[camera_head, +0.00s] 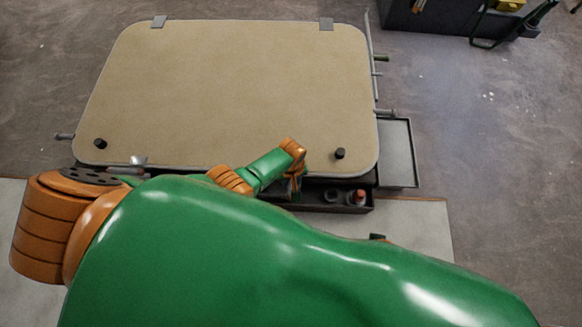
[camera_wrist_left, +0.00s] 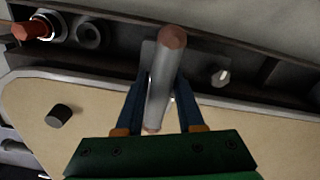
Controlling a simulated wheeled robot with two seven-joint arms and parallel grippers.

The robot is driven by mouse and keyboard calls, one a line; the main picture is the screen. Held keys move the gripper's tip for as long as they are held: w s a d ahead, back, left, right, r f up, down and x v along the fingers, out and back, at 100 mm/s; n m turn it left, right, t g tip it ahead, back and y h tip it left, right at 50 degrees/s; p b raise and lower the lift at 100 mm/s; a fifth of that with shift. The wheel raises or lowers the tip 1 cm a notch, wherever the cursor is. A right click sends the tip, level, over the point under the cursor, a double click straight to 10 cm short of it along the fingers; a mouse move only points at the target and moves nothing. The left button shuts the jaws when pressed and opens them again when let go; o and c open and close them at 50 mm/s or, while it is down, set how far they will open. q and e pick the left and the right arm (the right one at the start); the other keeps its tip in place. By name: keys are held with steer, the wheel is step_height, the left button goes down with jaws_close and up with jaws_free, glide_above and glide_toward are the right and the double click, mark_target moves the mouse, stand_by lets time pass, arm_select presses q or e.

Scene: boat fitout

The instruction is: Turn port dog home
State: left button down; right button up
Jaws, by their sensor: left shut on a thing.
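My left gripper (camera_wrist_left: 164,82) has its two dark blue fingers on either side of a grey round bar (camera_wrist_left: 160,88) with a reddish-brown end, in the left wrist view. The bar lies across the edge of the beige hatch panel (camera_wrist_left: 100,110). In the head view the panel (camera_head: 235,85) lies flat, and my left wrist is at its near edge; the gripper's jaws are hard to make out there. My right gripper is not in view.
Two black knobs (camera_head: 340,153) (camera_head: 100,143) stand on the panel's near corners. A dark tray (camera_head: 330,207) below holds a red-topped item (camera_head: 360,197). A grey shelf (camera_head: 397,150) sits at the right. A short silver pin (camera_wrist_left: 220,75) is beside the held bar.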

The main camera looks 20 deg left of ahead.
arm_select(q)
steer(key=shift+n, duration=0.7)
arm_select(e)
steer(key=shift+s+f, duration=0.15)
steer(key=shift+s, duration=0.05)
arm_select(q)
steer(key=c, duration=0.5)
jaws_free()
steer(key=shift+c, duration=0.2)
steer(key=shift+r+p, duration=0.35)
step_height(320, 180, up, 6)
steer(key=p, duration=0.5)
steer(key=shift+f, duration=0.2)
steer(key=shift+r+p, duration=0.4)
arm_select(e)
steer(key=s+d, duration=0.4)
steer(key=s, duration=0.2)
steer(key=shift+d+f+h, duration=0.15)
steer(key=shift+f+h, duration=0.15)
